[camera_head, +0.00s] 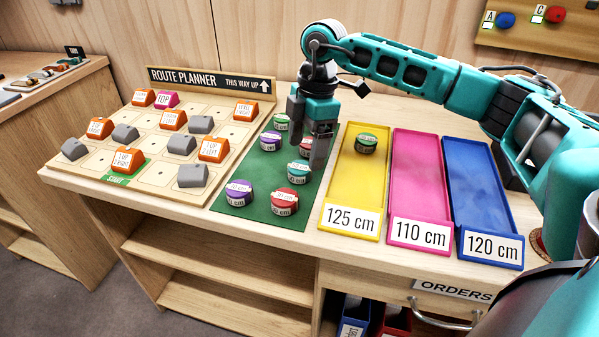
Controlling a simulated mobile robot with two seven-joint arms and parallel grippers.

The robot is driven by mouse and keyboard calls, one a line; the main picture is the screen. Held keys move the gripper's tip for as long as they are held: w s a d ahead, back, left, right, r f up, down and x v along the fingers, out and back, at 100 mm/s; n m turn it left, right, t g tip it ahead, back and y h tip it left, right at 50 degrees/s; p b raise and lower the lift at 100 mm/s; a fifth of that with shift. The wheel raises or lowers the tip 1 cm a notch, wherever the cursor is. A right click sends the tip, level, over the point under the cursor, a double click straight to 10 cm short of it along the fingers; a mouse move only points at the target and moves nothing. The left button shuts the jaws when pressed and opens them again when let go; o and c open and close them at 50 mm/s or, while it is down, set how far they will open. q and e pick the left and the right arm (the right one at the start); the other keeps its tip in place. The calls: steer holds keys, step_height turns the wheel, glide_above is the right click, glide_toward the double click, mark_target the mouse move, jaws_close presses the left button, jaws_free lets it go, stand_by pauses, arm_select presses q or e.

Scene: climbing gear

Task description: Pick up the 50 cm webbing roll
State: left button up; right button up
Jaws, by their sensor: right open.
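Several short, round webbing rolls stand on a green mat (256,221): a green one (281,122) and a purple one (270,141) at the back, a teal one (298,171) in the middle, a purple one (239,193) and a red one (285,201) in front. Their labels are too small to read surely, so I cannot tell which is the 50 cm roll. My right gripper (309,160) points down over the mat's right side, open, just above and beside the teal roll. It partly hides another roll behind it. My left gripper is out of view.
Right of the mat lie yellow (349,219), pink (420,190) and blue (481,190) trays marked 125, 110 and 120 cm. A green roll (366,143) sits in the yellow tray. The route planner board (160,176) with orange and grey blocks stands left.

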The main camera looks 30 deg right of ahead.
mark_target(300, 167)
steer(key=f, duration=0.5)
steer(key=shift+w+a, duration=0.4)
steer(key=shift+c, duration=0.3)
steer(key=c, duration=1.1)
